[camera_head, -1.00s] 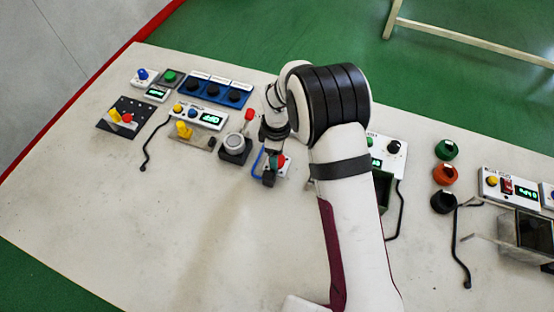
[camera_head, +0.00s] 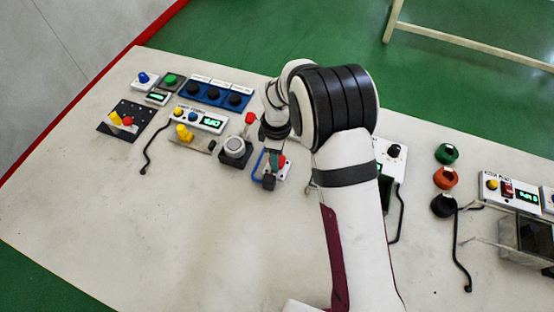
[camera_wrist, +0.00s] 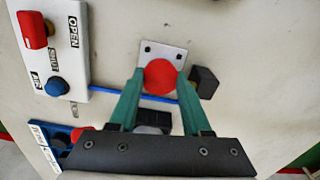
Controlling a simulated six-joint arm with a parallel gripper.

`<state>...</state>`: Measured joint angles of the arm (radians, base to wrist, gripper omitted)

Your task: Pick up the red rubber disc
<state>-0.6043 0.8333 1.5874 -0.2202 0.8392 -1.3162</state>
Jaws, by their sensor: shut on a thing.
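The red rubber disc (camera_wrist: 160,76) shows between the green fingertips of my gripper (camera_wrist: 160,80) in the wrist view. The fingers are shut on its two sides. The disc lies over a small white plate (camera_wrist: 157,50) with two dark screw holes; I cannot tell whether it still touches the plate. In the head view the disc (camera_head: 282,160) is a small red spot beside my gripper (camera_head: 274,163), partly hidden by it.
A black block (camera_wrist: 204,82) stands just right of the fingers, and a blue rod (camera_wrist: 110,93) runs beside the plate. A white panel with a red switch (camera_wrist: 36,30) is at the left. Green, orange and black round pieces (camera_head: 445,178) stand to the right. The front table is clear.

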